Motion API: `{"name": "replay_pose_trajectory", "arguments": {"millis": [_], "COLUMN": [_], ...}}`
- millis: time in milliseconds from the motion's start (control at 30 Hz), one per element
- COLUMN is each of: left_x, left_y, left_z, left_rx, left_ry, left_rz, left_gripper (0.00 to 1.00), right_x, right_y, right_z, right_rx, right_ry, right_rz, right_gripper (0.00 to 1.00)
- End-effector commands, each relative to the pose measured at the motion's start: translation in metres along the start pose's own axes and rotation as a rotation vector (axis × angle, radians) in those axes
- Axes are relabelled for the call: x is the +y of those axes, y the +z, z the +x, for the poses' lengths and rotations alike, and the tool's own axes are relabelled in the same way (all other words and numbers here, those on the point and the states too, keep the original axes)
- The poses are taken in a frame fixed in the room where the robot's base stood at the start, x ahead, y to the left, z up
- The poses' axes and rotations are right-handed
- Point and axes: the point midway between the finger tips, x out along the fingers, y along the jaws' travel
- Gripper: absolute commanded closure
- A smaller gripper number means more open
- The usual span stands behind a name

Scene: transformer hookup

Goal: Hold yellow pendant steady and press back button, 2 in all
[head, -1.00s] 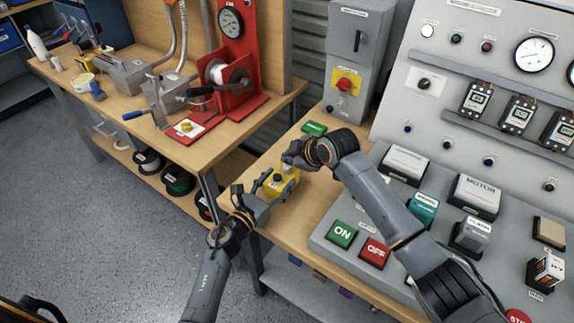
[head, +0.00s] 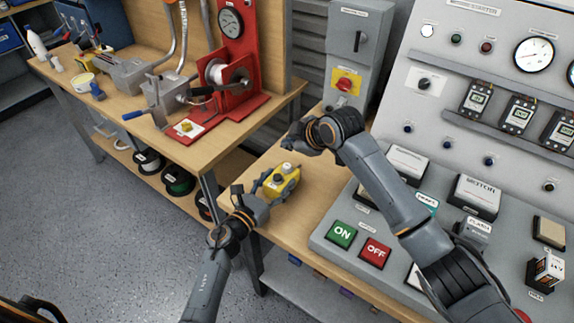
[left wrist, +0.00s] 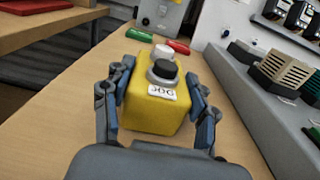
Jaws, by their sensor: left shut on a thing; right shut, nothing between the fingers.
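The yellow pendant (head: 284,178) sits on the wooden bench near its front left corner. In the left wrist view the pendant (left wrist: 146,118) shows a black button (left wrist: 163,71) nearer me, a white button (left wrist: 163,52) behind it and a label in front. My left gripper (head: 268,186) is shut on the pendant; in the left wrist view its fingers (left wrist: 161,92) lie along both sides. My right gripper (head: 293,142) is shut and empty, beyond and above the pendant, apart from it. The left wrist view does not show it.
The grey control panel with the green ON button (head: 341,234) and red OFF button (head: 375,252) lies right of the pendant. A grey switch box (head: 357,60) stands behind. A green item (left wrist: 138,35) and a red item (left wrist: 178,47) lie behind the pendant.

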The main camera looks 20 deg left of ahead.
Motion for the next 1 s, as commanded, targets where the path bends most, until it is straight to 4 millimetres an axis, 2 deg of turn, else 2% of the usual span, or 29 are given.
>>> {"name": "replay_pose_trajectory", "arguments": {"millis": [333, 367, 467, 833, 1000], "left_x": [0.0, 0.0, 0.0, 0.0, 0.0], "left_y": [0.0, 0.0, 0.0, 0.0, -0.002], "left_z": [0.0, 0.0, 0.0, -0.002, -0.022], "left_rx": [0.0, 0.0, 0.0, 0.0, 0.003], "left_ry": [0.0, 0.0, 0.0, 0.0, 0.001], "left_rz": [0.0, 0.0, 0.0, 0.0, 0.001], "left_gripper": [0.85, 0.36, 0.16, 0.16, 0.16], "right_x": [0.0, 0.0, 0.0, 0.0, 0.0], "right_y": [0.0, 0.0, 0.0, 0.0, 0.0], "right_z": [0.0, 0.0, 0.0, 0.0, 0.0], "right_rx": [0.0, 0.0, 0.0, 0.0, 0.0], "right_ry": [0.0, 0.0, 0.0, 0.0, 0.0], "right_rz": [0.0, 0.0, 0.0, 0.0, 0.0], "right_gripper": [1.0, 1.0, 1.0, 1.0, 1.0]}}
